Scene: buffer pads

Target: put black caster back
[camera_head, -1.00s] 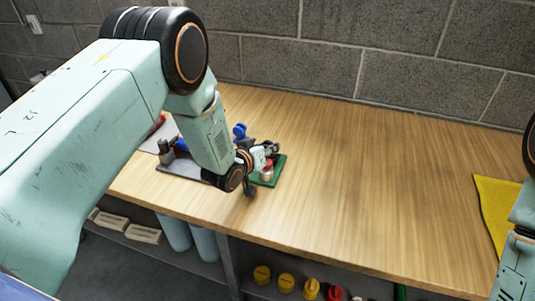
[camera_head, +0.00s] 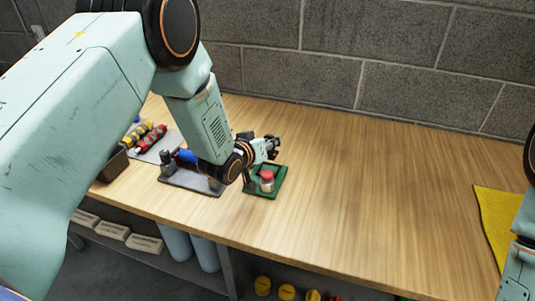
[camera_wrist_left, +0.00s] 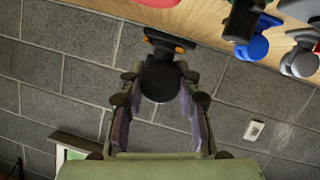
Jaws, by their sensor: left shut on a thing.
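My left gripper (camera_head: 272,145) reaches in from the left in the head view, above the table by the green tray. In the left wrist view its fingers (camera_wrist_left: 160,90) are shut on the black caster (camera_wrist_left: 160,76), which has a round black wheel and small orange parts. The caster is held clear of the wall behind it. In the head view I cannot clearly separate the caster from the dark gripper. My right gripper is out of view; only part of that arm shows at the right edge.
A green tray (camera_head: 281,185) holds a red-topped item (camera_head: 267,177). Left of it, a grey tray (camera_head: 205,187) carries a dark post and a blue item (camera_head: 186,156). Red and yellow parts (camera_head: 150,137) lie further left. A yellow cloth (camera_head: 494,222) lies right; the middle table is clear.

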